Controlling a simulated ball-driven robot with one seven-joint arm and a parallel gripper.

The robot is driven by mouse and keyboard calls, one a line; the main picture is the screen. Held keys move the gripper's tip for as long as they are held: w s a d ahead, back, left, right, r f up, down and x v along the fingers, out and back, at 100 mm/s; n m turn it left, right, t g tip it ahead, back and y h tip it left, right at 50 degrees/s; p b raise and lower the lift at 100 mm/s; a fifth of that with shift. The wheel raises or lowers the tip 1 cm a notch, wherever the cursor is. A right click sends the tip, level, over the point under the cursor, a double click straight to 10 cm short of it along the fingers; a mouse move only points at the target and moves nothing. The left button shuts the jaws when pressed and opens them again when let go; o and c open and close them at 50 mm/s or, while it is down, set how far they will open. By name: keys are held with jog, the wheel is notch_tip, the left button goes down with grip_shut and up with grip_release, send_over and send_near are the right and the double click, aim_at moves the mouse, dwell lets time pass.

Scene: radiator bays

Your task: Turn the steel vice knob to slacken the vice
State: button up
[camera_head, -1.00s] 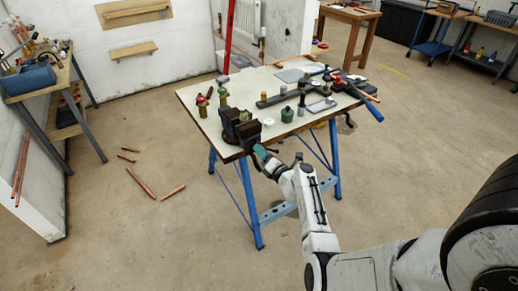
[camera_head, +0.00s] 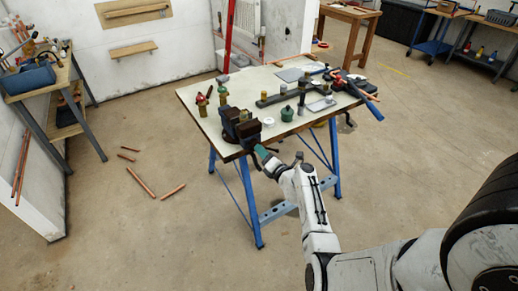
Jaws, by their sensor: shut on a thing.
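The dark vice (camera_head: 240,128) is mounted at the near left corner of the workbench (camera_head: 290,72). My gripper (camera_head: 260,150) is at the near edge of the bench, just below and right of the vice. Its teal part points up and left toward the vice's front. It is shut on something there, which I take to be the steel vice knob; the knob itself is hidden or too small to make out. I cannot see how far apart the vice jaws are.
A blue-handled tool (camera_head: 368,106) overhangs the right edge. Copper pipes (camera_head: 141,182) lie on the floor at left.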

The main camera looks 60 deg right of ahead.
grip_shut()
jog(key=n+b, duration=1.5)
jog(key=n, duration=1.1)
jog(key=shift+f+b, duration=0.15)
jog(key=shift+b, duration=0.15)
jog(key=o, duration=0.7)
grip_release()
jog(key=shift+r+n, duration=0.3)
jog(key=shift+n, duration=0.1)
jog(key=shift+o, duration=0.7)
jog(key=shift+w+f+p, duration=0.1)
jog(key=shift+p, duration=0.2)
jog(key=shift+o, duration=0.2)
